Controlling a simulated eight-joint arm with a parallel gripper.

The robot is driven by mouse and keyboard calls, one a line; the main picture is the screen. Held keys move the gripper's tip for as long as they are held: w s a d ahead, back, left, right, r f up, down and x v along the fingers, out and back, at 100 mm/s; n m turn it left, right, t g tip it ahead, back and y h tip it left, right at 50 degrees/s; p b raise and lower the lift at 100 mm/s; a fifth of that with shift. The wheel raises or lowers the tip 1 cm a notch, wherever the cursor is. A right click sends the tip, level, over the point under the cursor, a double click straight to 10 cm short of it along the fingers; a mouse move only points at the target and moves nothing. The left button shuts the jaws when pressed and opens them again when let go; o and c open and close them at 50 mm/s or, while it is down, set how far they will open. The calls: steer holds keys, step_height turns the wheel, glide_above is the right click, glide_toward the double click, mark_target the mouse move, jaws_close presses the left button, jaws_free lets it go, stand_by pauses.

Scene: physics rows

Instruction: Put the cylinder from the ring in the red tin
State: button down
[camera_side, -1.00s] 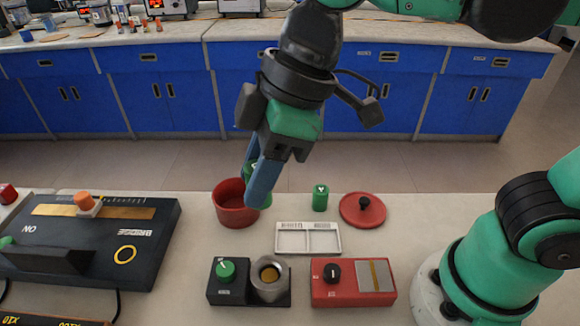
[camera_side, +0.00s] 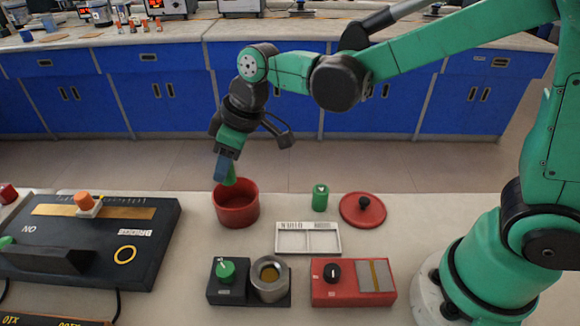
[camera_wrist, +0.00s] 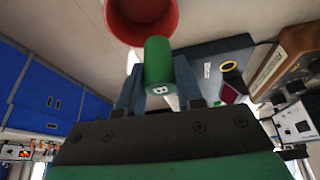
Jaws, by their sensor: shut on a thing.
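The open red tin (camera_side: 236,213) stands upright on the bench, with its lid off. My gripper (camera_side: 225,176) points down at the tin's far left rim and is shut on a green cylinder (camera_side: 230,177), partly hidden by a finger. In the wrist view the held green cylinder (camera_wrist: 158,65) sits between my two fingers (camera_wrist: 156,88), a white mark on its near end. Its far end overlaps the rim of the red tin (camera_wrist: 168,28); I cannot tell whether they touch. The metal ring (camera_side: 286,279) on a black box shows only a brownish bottom inside.
A second green cylinder (camera_side: 320,201) stands right of the tin, beside a red lid (camera_side: 350,214) with a black knob. A white two-part tray (camera_side: 293,240), a red box (camera_side: 345,296) and a large black panel (camera_side: 75,265) lie around. Free bench shows between them.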

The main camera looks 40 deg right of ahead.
steer(key=shift+w+d+f, duration=0.25)
steer(key=shift+d+f, duration=0.05)
steer(key=shift+f, duration=0.35)
steer(key=shift+w+d+f, duration=0.2)
steer(key=shift+d+f, duration=0.1)
steer(key=shift+f, duration=3.2)
steer(key=shift+f, duration=0.35)
steer(key=shift+c, duration=2.4)
jaws_free()
steer(key=c, duration=0.3)
step_height(320, 180, up, 8)
